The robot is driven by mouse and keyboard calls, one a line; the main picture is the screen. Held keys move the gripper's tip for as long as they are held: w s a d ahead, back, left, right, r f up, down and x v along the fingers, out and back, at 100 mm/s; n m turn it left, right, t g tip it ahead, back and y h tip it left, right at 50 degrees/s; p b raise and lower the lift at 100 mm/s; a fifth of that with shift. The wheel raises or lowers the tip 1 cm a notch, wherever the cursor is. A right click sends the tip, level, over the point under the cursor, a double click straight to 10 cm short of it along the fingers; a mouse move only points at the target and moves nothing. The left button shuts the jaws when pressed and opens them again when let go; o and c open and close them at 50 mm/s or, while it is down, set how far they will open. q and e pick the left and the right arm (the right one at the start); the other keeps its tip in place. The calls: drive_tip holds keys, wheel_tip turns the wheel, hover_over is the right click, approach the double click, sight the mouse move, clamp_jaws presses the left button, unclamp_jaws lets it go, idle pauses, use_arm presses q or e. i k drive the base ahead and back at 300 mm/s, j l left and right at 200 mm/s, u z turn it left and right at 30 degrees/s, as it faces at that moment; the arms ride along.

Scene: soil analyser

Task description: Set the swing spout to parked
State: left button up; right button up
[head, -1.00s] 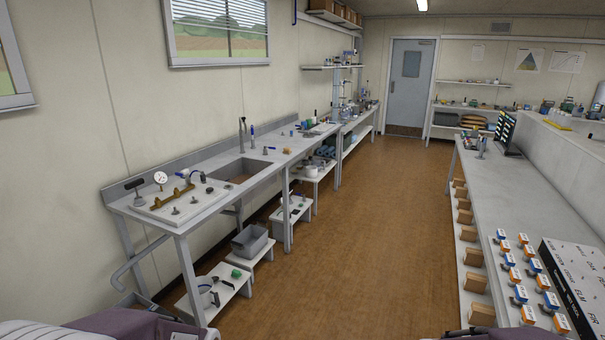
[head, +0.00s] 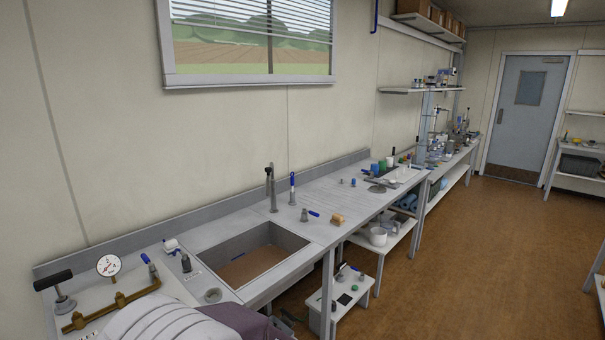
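A tall grey tap-like spout (head: 271,190) stands at the back edge of the sink (head: 250,240), in the middle of the head view. It looks like the swing spout, but I cannot tell its exact setting. A blue-topped upright fitting (head: 292,190) stands just to its right. A smaller fitting with a blue lever (head: 309,214) is in front of that. Neither of my grippers is in view. A white and purple part of my own body covers the bottom left of the head view.
A brass manifold (head: 110,306) with a round gauge (head: 109,265) and a black T-handle (head: 53,283) lies left of the sink. A small beige block (head: 338,220) sits on the counter's right part. A low stool (head: 345,297) stands below. The floor on the right is clear.

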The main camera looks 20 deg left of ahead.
sight(270, 171)
drive_tip(key=i+u, duration=0.45)
drive_tip(key=i+l+u, duration=0.15)
drive_tip(key=i+u, duration=0.3)
drive_tip(key=i+l+u, duration=0.3)
drive_tip(key=i+u, duration=0.15)
drive_tip(key=i+l+u, duration=0.45)
drive_tip(key=k, duration=0.05)
